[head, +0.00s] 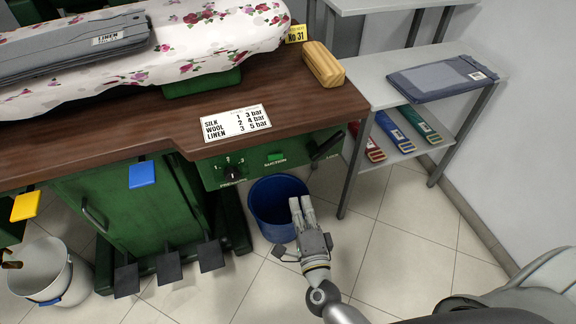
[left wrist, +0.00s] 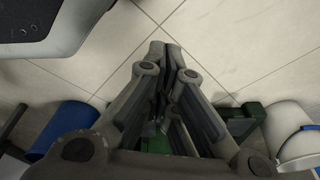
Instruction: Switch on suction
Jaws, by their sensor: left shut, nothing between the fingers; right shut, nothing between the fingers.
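The suction switch (head: 275,157) is a small green rocker with the label SUCTION under it. It sits on the green front panel (head: 215,172) of the pressing table, between the pressure knob (head: 232,172) and a dark lever (head: 327,147). My right gripper (head: 301,203) is shut and empty. In the head view it appears below and slightly right of the switch, in front of the blue bin, apart from the panel. My left gripper (left wrist: 172,50) shows in the left wrist view, shut and empty above the floor tiles; I cannot make it out in the head view.
A blue bin (head: 264,193) stands under the panel. Dark pedals (head: 168,263) and a white bucket (head: 40,262) are at the left. A side table (head: 375,67) holds a folded grey garment (head: 440,78). The floor (head: 400,240) at right is mostly clear.

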